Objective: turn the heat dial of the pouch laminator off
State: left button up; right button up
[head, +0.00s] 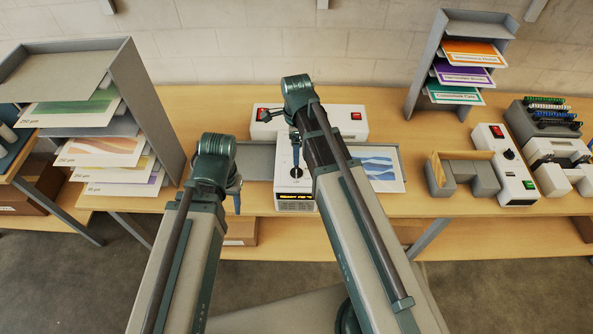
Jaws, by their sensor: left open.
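A white laminator unit (285,190) stands at the table's front middle, with a dark round dial (296,173) on top and a small lit display on its front. My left gripper (236,196) is open, pointing down just left of this unit, apart from the dial; its far side is hidden by the wrist. My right arm reaches over the unit's right side and hides part of it. My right gripper (295,150) hangs over the unit just behind the dial, small and dark; whether it touches anything cannot be told.
A long white housing (345,121) with a red switch stands behind. A printed sheet (383,170) lies to the right. A second white control box (507,165) with dial and switches stands further right. Paper racks (148,110) (424,65) flank the table.

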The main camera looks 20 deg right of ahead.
aim_at(296, 168)
notch_tip(296, 168, down, 9)
jog(key=b, duration=0.8)
jog(key=shift+f, duration=0.2)
grip_shut()
